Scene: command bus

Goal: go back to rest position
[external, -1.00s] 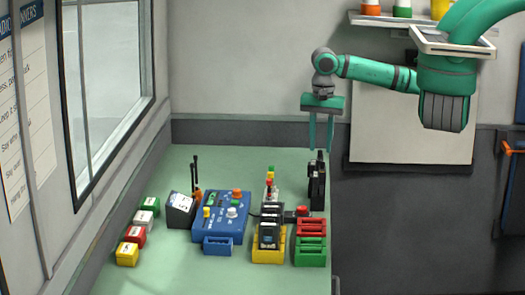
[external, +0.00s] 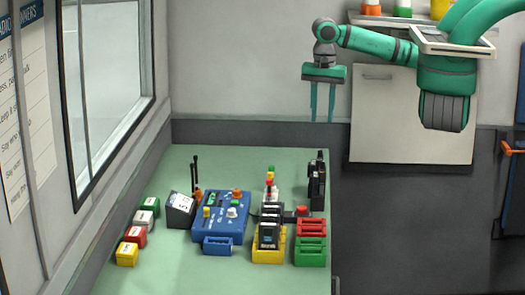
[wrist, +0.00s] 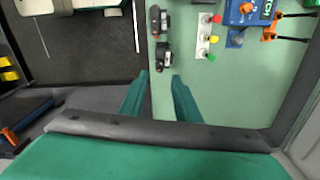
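My gripper (external: 323,116) hangs in the air above the far right edge of the green table, pointing down. Its two teal fingers are apart with nothing between them. In the wrist view the open fingers of my gripper (wrist: 160,82) show over the table edge, with black devices beyond them.
The green table (external: 180,270) holds a blue control box (external: 220,228), a yellow holder (external: 268,256), red and green trays (external: 310,245), black radios (external: 317,185) and several small coloured blocks (external: 135,236). A shelf (external: 385,18) with coloured items is behind my arm. A window stands left.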

